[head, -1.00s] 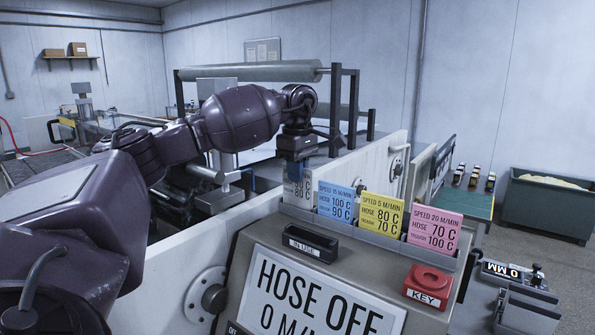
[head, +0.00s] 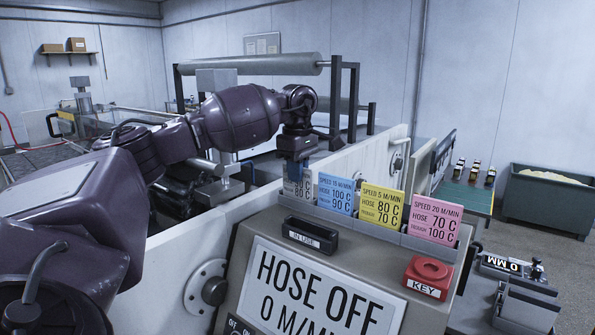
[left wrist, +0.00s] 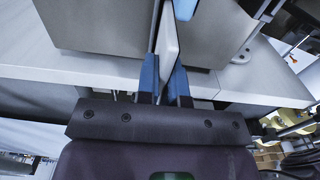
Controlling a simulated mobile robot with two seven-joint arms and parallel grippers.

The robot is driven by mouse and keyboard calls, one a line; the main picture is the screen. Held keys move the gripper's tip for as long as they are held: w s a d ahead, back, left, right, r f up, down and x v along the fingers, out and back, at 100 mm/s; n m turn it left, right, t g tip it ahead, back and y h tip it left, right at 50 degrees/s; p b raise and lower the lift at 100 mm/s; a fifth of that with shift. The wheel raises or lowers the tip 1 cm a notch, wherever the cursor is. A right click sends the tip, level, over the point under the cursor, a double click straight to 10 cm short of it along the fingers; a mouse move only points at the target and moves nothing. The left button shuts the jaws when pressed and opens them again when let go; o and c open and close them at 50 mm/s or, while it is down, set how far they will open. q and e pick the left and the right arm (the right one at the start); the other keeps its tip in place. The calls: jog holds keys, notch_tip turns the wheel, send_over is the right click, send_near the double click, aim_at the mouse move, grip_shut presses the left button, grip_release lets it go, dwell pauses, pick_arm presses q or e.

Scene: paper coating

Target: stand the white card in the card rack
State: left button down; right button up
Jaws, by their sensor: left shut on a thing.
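My left gripper (head: 294,172) is shut on the white card (head: 298,189) at the left end of the card rack (head: 385,226). The card is upright, with its printed face towards the head camera. Its top is hidden by the fingers. Its lower edge is hidden at the rack, so I cannot tell whether it rests on the bottom. In the left wrist view the card (left wrist: 169,48) shows edge-on between the blue fingertips (left wrist: 164,78). A blue card (head: 336,196), a yellow card (head: 382,208) and a pink card (head: 434,218) stand in the rack to its right. My right gripper is out of view.
Before the rack, the sloping console carries an empty black IN USE holder (head: 310,234), a red KEY piece (head: 428,273) and a HOSE OFF sign (head: 320,290). A pale machine wall (head: 350,165) runs behind the rack. The blue card stands close beside the gripper.

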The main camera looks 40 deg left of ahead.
pick_arm(q)
jog(key=c, duration=1.2)
grip_release()
jog(key=shift+o, duration=0.2)
notch_tip(320, 180, up, 11)
jog(key=shift+f, duration=0.1)
